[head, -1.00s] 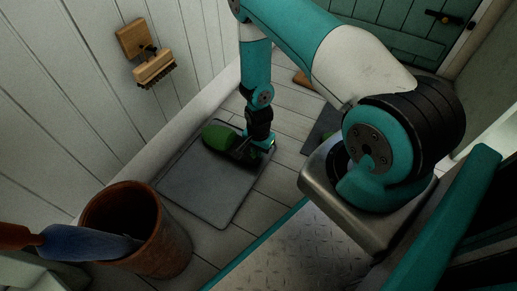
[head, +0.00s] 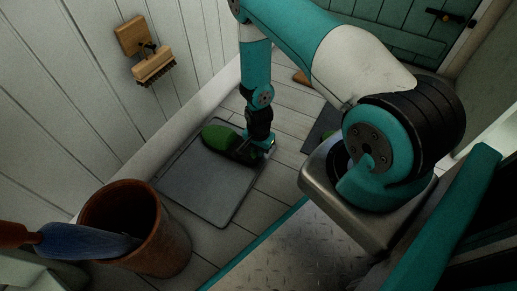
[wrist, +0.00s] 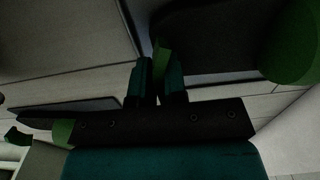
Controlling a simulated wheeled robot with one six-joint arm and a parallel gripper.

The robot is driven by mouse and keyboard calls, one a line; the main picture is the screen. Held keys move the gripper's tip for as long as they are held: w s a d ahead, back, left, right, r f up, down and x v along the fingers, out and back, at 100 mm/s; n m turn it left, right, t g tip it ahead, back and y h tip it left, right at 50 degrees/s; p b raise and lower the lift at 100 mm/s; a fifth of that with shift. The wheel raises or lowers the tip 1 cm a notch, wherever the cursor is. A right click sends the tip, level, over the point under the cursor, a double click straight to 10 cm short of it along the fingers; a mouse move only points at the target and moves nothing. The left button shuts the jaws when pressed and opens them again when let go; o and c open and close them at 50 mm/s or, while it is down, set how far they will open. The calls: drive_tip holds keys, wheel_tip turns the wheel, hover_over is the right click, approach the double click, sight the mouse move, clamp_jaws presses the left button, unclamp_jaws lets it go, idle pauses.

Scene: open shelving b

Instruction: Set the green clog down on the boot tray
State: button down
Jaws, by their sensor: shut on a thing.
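The green clog (head: 219,137) is over the far end of the grey boot tray (head: 204,187) in the head view. Its rounded toe points left and its dark heel end is at my gripper (head: 258,148). Whether its sole touches the tray cannot be told. In the wrist view my gripper (wrist: 159,70) is shut on a thin green edge of the clog, and the clog's green toe (wrist: 294,42) shows at the right. The arm and gripper hide part of the heel.
A terracotta pot (head: 137,226) holding a blue-ended item stands in front, left of the tray. A brush (head: 153,67) hangs on the panelled wall. A dark mat (head: 319,126) lies beyond, partly hidden by my arm, with a small green thing at its edge. The tray's near part is empty.

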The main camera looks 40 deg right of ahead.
drive_tip(key=shift+f, duration=0.15)
drive_tip(key=c, duration=1.1)
unclamp_jaws()
wheel_tip(320, 180, up, 17)
drive_tip(key=p, duration=0.9)
drive_tip(key=shift+r+p, duration=0.2)
drive_tip(key=shift+p, duration=0.1)
